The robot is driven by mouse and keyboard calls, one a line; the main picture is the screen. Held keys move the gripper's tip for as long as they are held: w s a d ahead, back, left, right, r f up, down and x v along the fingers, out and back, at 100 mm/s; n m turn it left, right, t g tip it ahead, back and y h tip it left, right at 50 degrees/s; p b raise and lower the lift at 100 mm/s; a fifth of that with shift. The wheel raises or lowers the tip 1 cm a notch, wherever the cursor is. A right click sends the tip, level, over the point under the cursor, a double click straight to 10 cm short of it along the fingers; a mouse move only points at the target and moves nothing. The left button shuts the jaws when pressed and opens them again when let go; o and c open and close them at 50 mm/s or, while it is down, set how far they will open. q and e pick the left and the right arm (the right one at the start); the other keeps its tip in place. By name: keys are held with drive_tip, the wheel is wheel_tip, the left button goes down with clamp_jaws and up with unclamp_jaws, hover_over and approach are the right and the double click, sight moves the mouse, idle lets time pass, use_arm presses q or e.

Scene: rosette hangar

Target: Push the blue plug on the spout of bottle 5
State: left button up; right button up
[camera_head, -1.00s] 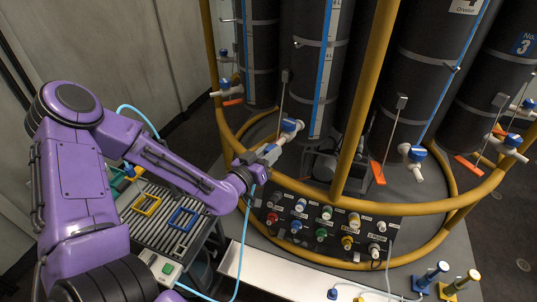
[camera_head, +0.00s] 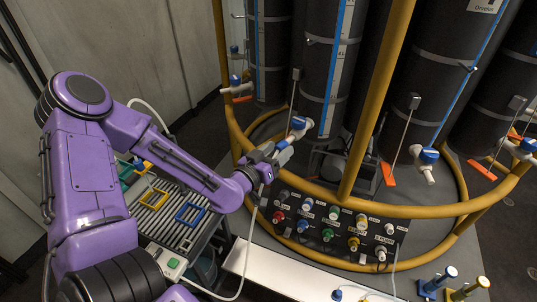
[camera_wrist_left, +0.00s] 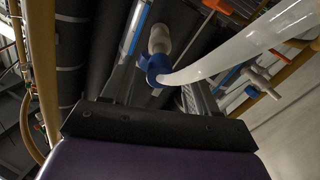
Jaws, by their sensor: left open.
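A blue plug (camera_wrist_left: 155,67) sits at the end of a white spout (camera_wrist_left: 159,39) in the left wrist view, with a white hose (camera_wrist_left: 235,48) running from it to the upper right. The head view shows a blue part (camera_head: 299,122) on the spout of a dark bottle (camera_head: 322,75); this bottle's number cannot be read. My left gripper (camera_head: 284,146) is at this spout, its fingertips close to the blue part. Its jaws are open, with the plug showing beyond and between the fingers (camera_wrist_left: 160,92). Contact cannot be told. My right gripper is out of view.
A yellow rail (camera_head: 395,211) curves in front of the bottles, with an upright post (camera_head: 375,95) right of my gripper. A panel of coloured connectors (camera_head: 330,225) is below. A slatted cart (camera_head: 170,215) stands left. Bottle 4 (camera_head: 445,75) is on the right.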

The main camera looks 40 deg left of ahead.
use_arm(q)
drive_tip(key=s+p, duration=0.3)
drive_tip(key=s, duration=0.6)
drive_tip(key=shift+a, duration=0.15)
drive_tip(key=s+a+f+n+g+y+b, duration=0.1)
drive_tip(key=s+f+n+g+y, duration=0.2)
drive_tip(key=f, duration=0.5)
drive_tip(key=s+a+f+n+g+b, duration=0.1)
drive_tip(key=a+f+n+g, duration=0.1)
drive_tip(key=f+n+g, duration=0.45)
drive_tip(key=s+d+f+m+g+b, duration=0.2)
drive_tip(key=s+f, duration=0.6)
drive_tip(key=f, duration=0.1)
drive_tip(key=s+d+f+m+g+y+b, duration=0.1)
drive_tip(key=s+d+f+m+g, duration=0.2)
drive_tip(key=s+f, duration=0.6)
drive_tip(key=shift+s+d+b, duration=0.15)
drive_tip(key=shift+s+b, duration=0.15)
drive_tip(key=shift+b, duration=0.1)
